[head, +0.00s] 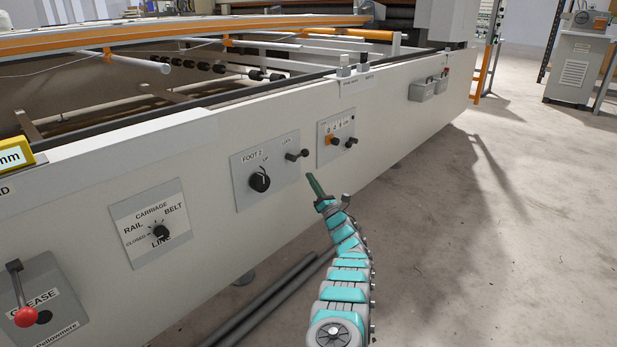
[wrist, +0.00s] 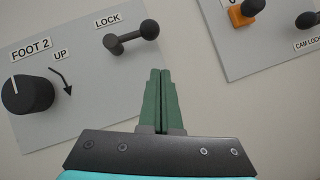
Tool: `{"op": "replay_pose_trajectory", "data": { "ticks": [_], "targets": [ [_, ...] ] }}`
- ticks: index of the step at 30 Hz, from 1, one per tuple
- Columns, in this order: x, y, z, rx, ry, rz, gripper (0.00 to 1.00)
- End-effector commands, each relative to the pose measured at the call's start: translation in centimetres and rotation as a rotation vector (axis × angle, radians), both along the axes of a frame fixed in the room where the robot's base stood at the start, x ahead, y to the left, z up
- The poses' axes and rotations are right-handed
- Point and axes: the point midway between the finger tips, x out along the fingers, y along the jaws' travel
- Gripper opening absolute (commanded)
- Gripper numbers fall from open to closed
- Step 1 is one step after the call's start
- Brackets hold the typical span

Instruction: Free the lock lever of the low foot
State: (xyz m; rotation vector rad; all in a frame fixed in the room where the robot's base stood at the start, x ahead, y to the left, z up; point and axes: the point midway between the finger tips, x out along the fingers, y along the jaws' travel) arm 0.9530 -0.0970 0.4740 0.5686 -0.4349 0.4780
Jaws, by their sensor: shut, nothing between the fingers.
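The lock lever (head: 298,155) is a small black lever with a ball end, under the LOCK label on the FOOT 2 plate (head: 245,190). In the wrist view the lever (wrist: 132,36) runs from a pivot at its left up to a ball at its right. A black FOOT 2 knob (head: 260,181) sits left of it, beside an UP arrow; the knob also shows in the wrist view (wrist: 28,92). My gripper (head: 311,180) has green fingers, closed together and empty. In the wrist view my gripper (wrist: 160,72) points up just below and right of the lever, with no visible contact.
A second plate with an orange-based lever and a CAM LOCK lever (wrist: 305,47) is close on the right. A CARRIAGE dial (head: 160,232) and a red-knobbed grease lever (head: 26,316) are further left. Dark rails (head: 270,300) lie on the floor below. Open floor is to the right.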

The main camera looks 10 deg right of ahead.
Motion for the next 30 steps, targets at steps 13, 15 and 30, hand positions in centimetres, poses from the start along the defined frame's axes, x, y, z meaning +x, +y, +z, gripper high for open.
{"op": "replay_pose_trajectory", "data": {
  "ticks": [13,15,30],
  "targets": [
    [-4.7,-2.4,-3.5,0.000,0.002,0.001,0.00],
    [-5.3,-2.8,-3.9,0.000,0.001,0.000,0.00],
    [-6.2,-3.3,-4.6,0.001,0.001,0.000,0.00]
  ]
}}
